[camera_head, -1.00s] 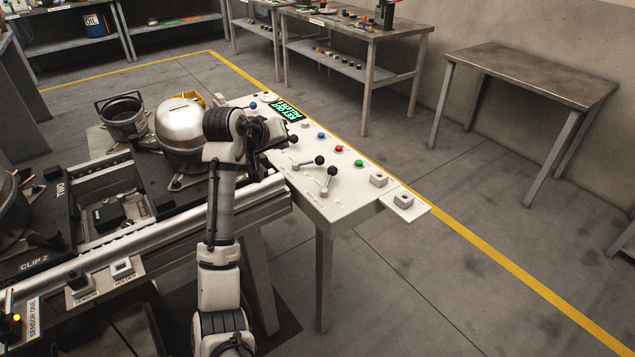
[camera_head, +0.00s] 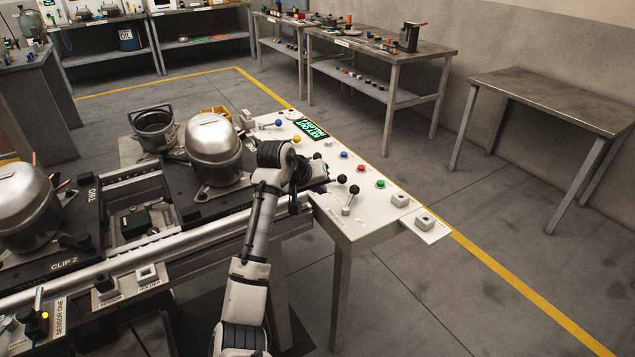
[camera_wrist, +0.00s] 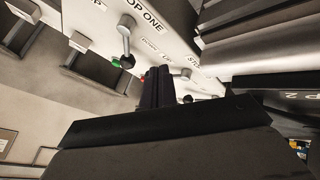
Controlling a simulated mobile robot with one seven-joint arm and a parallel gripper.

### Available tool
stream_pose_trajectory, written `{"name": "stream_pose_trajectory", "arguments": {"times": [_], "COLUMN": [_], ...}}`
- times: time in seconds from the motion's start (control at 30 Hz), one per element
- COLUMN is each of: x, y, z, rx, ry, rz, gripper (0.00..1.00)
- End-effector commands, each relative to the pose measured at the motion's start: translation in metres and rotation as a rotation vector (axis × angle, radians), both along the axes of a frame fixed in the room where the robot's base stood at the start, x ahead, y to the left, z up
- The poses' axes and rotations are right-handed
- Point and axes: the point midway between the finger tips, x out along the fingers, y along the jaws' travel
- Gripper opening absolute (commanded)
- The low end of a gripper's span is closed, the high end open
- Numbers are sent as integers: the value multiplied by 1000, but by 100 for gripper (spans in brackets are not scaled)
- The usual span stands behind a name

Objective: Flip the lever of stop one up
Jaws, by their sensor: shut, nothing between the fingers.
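The stop one lever (camera_wrist: 125,38) is a grey arm hanging from a pivot beside the STOP ONE label (camera_wrist: 145,14) in the wrist view. Its dark knob is near a green button. In the head view the near lever (camera_head: 346,209), with a black knob, stands up from the white panel. A second black-knobbed lever (camera_head: 342,180) is just behind it, its base hidden by my arm. My gripper (camera_wrist: 157,86) is shut and empty, apart from the stop one lever in the wrist view. Its fingertips are hard to make out in the head view.
The white panel (camera_head: 352,229) also carries a green button (camera_head: 380,184), a red button (camera_head: 361,169), a blue button (camera_head: 344,155) and square blocks (camera_head: 399,200). A silver compressor (camera_head: 213,150) stands left of my arm. The floor right of the panel is clear.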

Motion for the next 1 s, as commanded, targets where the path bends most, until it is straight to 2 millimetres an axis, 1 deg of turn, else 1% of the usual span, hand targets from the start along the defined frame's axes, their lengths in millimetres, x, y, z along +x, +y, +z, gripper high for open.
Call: {"name": "stream_pose_trajectory", "arguments": {"times": [0.2, 0.27, 0.3, 0.4, 0.5, 0.67, 1.0], "x": [24, 30, 31, 34, 37, 38, 38], "y": [-18, -23, -31, -45, -53, -58, -58], "z": [-35, -40, -35, -33, -32, -33, -33], "rx": [1, 1, 3, 2, 2, 1, 1], "ry": [3, 1, -2, -2, -1, -1, -1], "rz": [-1, -1, -2, -3, -1, 0, 0], "gripper": [0, 0, 0, 0, 0, 0, 0]}}
